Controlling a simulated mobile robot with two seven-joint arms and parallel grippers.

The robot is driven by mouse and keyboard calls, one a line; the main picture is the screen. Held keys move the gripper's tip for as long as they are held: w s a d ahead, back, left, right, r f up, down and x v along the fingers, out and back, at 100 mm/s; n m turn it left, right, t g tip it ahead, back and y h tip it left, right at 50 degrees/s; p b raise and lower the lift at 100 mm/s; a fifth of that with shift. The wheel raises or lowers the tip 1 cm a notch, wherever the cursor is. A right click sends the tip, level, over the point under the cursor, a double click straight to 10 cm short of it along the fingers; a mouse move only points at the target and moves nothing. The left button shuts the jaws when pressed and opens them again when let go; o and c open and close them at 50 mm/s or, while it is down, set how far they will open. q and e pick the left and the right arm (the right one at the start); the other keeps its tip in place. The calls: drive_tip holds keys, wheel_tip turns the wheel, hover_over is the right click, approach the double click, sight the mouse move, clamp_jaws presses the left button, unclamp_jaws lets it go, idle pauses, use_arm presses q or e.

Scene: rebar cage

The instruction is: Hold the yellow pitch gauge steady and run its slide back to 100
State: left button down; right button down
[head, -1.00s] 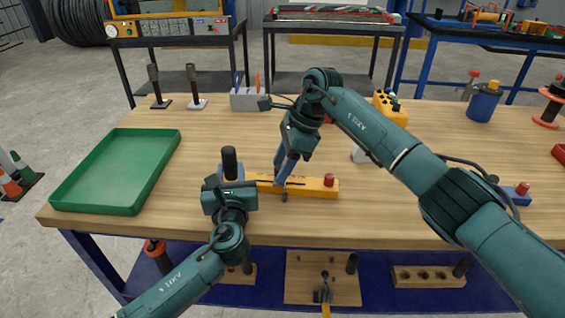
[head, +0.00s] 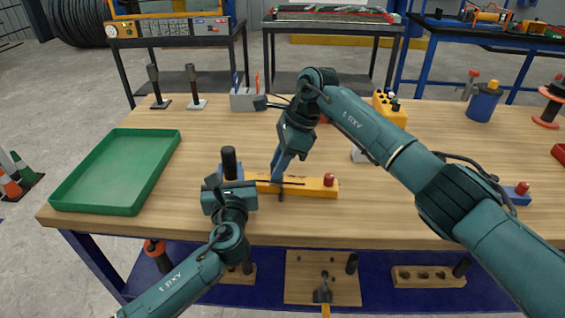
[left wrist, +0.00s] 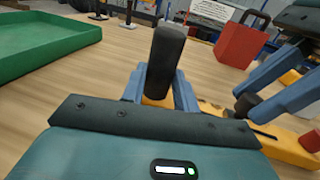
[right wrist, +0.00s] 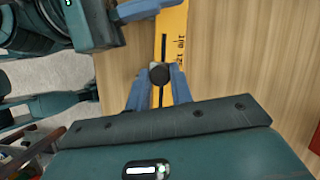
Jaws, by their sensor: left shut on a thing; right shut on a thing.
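The yellow pitch gauge (head: 312,188) lies on the wooden bench near its front edge, with a red knob (head: 328,180) at its right end and a black handle (head: 229,160) at its left end. My left gripper (head: 233,174) is shut on the black handle, which stands up between its blue fingers in the left wrist view (left wrist: 167,60). My right gripper (head: 279,180) is shut on the slide's black knob (right wrist: 159,75), over the gauge's dark slot. Part of the printed scale (right wrist: 180,50) shows beside the slot, including 100 and 12; the slide's exact reading is unclear.
A green tray (head: 65,190) stands at the bench's left. A grey holder (head: 246,99), a yellow block (head: 390,106) and a blue pot (head: 484,104) stand farther back.

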drive_tip(key=a, duration=0.5)
drive_tip(key=shift+w, duration=0.3)
use_arm(q)
drive_tip(key=shift+d, duration=0.1)
use_arm(e)
drive_tip(key=c, duration=1.3)
unclamp_jaws()
drive_tip(key=shift+o, duration=0.5)
drive_tip(key=shift+d, duration=0.1)
drive_tip(key=v, duration=1.2)
